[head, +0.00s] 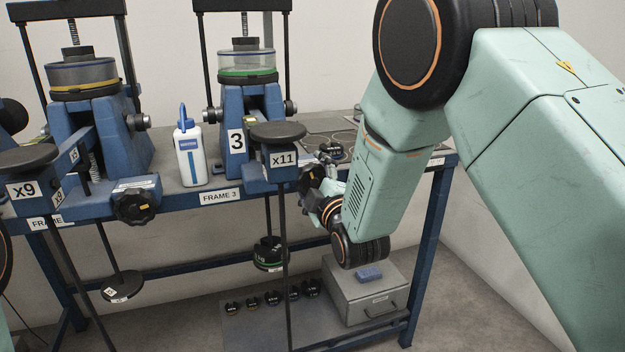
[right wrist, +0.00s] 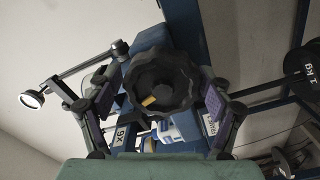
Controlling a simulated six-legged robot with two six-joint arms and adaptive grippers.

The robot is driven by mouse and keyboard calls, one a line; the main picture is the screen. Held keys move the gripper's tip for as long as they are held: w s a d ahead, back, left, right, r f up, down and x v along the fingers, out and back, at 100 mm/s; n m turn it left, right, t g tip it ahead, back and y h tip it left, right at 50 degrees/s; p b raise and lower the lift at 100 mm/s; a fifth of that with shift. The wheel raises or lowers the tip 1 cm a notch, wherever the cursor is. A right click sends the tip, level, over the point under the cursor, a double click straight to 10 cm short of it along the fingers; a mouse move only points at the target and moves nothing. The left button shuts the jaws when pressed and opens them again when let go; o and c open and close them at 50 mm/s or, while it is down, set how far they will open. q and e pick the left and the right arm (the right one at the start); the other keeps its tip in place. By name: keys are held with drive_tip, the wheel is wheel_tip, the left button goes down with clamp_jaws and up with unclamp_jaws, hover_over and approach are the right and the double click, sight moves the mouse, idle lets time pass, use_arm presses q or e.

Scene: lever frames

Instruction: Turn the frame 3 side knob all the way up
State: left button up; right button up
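The frame 3 side knob (right wrist: 162,84) is black and lobed, with a yellow mark, and fills the middle of the right wrist view. In the head view the knob (head: 311,177) is partly covered by my right gripper (head: 325,180), at the right of the x11 lever block (head: 283,159). My right gripper (right wrist: 158,102) is open, one finger on each side of the knob. Gaps show between the finger pads and the knob's rim. Frame 3 (head: 236,142) is blue, with a green-ringed clear cylinder (head: 246,62) above. My left gripper is not in view.
A white bottle (head: 190,158) stands on the bench left of frame 3. The neighbouring frame has its own black knob (head: 134,207) and an x9 block (head: 26,188). A hanging weight (head: 270,254) is below the x11 block. A grey box (head: 365,298) sits low at right.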

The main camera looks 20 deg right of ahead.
drive_tip(key=shift+s, duration=0.25)
drive_tip(key=shift+s+f, duration=0.1)
drive_tip(key=shift+s, duration=0.15)
drive_tip(key=s+p, duration=0.1)
drive_tip(key=s, duration=0.2)
drive_tip(key=shift+s, duration=0.35)
drive_tip(key=shift+s+d, duration=0.1)
drive_tip(key=shift+s, duration=0.8)
